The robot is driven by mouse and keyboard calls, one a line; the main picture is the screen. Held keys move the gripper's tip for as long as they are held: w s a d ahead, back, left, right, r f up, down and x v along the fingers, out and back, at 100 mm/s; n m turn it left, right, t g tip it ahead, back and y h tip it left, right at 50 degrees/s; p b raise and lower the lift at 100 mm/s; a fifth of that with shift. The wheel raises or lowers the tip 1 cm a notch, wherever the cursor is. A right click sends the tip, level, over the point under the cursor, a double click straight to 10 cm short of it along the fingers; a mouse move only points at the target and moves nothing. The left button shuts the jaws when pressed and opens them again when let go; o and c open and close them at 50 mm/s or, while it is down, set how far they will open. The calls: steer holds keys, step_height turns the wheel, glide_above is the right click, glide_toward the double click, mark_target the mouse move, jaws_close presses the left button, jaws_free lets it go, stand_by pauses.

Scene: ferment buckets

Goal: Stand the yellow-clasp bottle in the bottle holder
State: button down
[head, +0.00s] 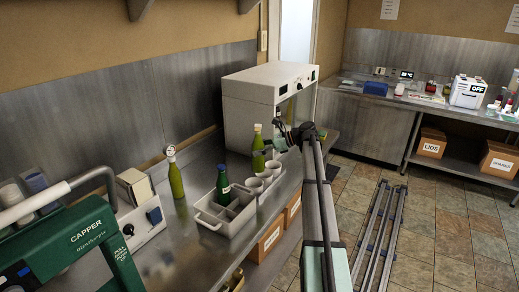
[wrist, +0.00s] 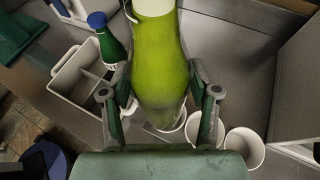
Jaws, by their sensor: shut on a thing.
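The bottle holder (head: 211,222) is a pale divided caddy on the steel counter; it also shows at the left in the wrist view (wrist: 62,82). A dark green bottle (head: 223,186) with a blue cap stands in one of its compartments, and others look empty. My gripper (head: 279,141) is shut on a yellow-green bottle (head: 258,153) behind the holder, with a yellowish top. In the wrist view the held bottle (wrist: 158,65) fills the middle between my gripper's fingers (wrist: 163,98). The clasp is not clear there. Its base is close to the cups; contact cannot be told.
Several white cups (head: 255,184) stand in a row beside the holder. Another green bottle (head: 176,180) with a white top stands farther left. A white cabinet (head: 250,98) is behind, and the green capper (head: 85,240) is at front left. Counter between is clear.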

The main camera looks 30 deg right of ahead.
steer(key=f+b, duration=0.1)
steer(key=w+a+f+b, duration=0.1)
steer(key=w+f, duration=0.1)
steer(key=shift+a+f+b, duration=0.15)
steer(key=shift+f+b, duration=0.25)
steer(key=shift+f, duration=1.1)
steer(key=shift+f+p, duration=0.2)
steer(key=shift+p, duration=0.3)
steer(key=shift+f, duration=2.2)
steer(key=shift+f+p, duration=0.4)
steer(key=shift+f, duration=0.05)
stand_by(1.5)
steer(key=shift+c, duration=1)
jaws_free()
steer(key=shift+s, duration=0.1)
steer(key=v, duration=1.2)
